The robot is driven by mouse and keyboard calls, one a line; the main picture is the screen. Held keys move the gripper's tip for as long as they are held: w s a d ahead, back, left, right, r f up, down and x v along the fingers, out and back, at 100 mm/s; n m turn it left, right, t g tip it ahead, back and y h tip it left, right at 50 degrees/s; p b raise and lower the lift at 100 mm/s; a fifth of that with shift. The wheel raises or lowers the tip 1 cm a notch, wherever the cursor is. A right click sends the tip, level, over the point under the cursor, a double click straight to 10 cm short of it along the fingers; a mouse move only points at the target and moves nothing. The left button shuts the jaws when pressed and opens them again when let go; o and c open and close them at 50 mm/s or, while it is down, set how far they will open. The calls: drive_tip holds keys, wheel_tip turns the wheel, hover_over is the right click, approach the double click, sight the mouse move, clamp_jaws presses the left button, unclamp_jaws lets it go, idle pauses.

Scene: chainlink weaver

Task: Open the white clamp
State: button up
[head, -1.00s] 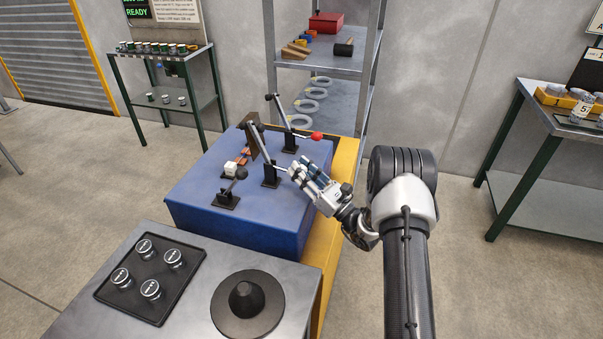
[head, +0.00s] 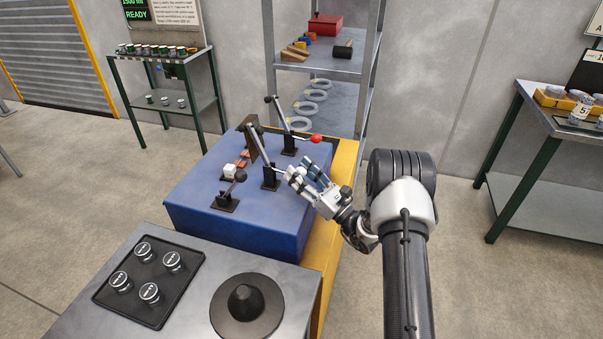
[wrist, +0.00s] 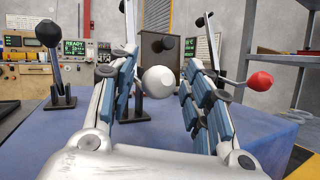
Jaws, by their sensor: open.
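The white clamp (head: 270,176) stands on the blue-topped table, with a black base and a metal lever reaching right toward my gripper. Its round white knob (wrist: 158,80) shows in the wrist view between my two fingers, with a gap on each side. My gripper (head: 300,170) is open around the knob, at the right side of the table; it also fills the sides of the wrist view (wrist: 160,85).
A red-knobbed clamp (head: 316,138) stands just behind. A metal shelf (head: 335,65) rises behind.

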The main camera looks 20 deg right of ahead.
drive_tip(key=v, duration=1.2)
